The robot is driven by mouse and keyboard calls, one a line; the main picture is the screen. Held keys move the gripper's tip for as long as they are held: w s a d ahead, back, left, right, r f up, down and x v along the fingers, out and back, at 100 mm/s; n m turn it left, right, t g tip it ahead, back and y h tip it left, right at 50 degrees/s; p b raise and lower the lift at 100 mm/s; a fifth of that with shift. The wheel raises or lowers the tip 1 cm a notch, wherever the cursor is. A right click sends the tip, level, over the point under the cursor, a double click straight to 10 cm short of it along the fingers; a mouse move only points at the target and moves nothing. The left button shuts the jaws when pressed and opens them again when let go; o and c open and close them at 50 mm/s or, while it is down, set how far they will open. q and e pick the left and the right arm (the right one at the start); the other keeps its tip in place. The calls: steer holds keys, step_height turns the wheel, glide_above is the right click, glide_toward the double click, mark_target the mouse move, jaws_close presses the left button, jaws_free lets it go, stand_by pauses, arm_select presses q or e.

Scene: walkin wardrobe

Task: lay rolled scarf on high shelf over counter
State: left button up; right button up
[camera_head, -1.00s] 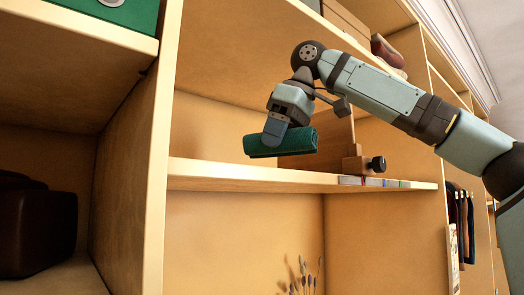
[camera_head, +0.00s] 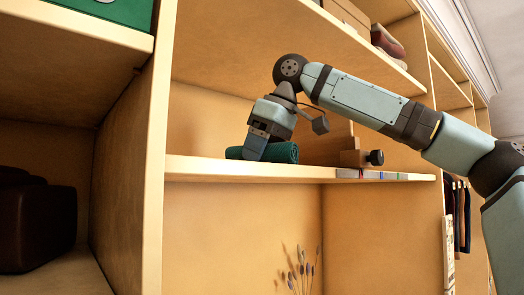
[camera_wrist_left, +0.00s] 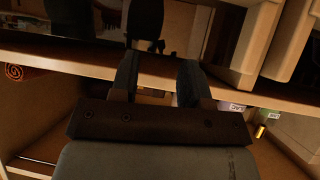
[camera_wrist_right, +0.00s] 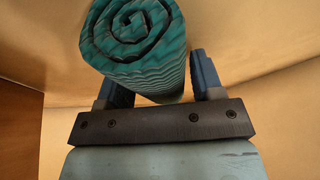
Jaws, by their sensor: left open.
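The rolled scarf (camera_head: 285,152) is dark green and lies lengthwise at the level of the high shelf (camera_head: 225,172). Its underside is hidden by the shelf edge, so I cannot tell whether it fully rests there. My right gripper (camera_head: 254,150) points down with its fingers around the scarf.
A wooden piece with a dark knob (camera_head: 374,157) stands right of the scarf on the shelf. Dried stems (camera_head: 302,272) stand below. An upright panel (camera_head: 158,120) bounds the bay on the left. A red roll (camera_wrist_left: 22,72) shows in the left wrist view.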

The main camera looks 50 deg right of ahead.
steer(key=o, duration=0.4)
steer(key=shift+c, duration=0.2)
steer(key=shift+w+d, duration=0.1)
steer(key=shift+d, duration=0.05)
steer(key=v, duration=0.8)
steer(key=shift+f, duration=0.1)
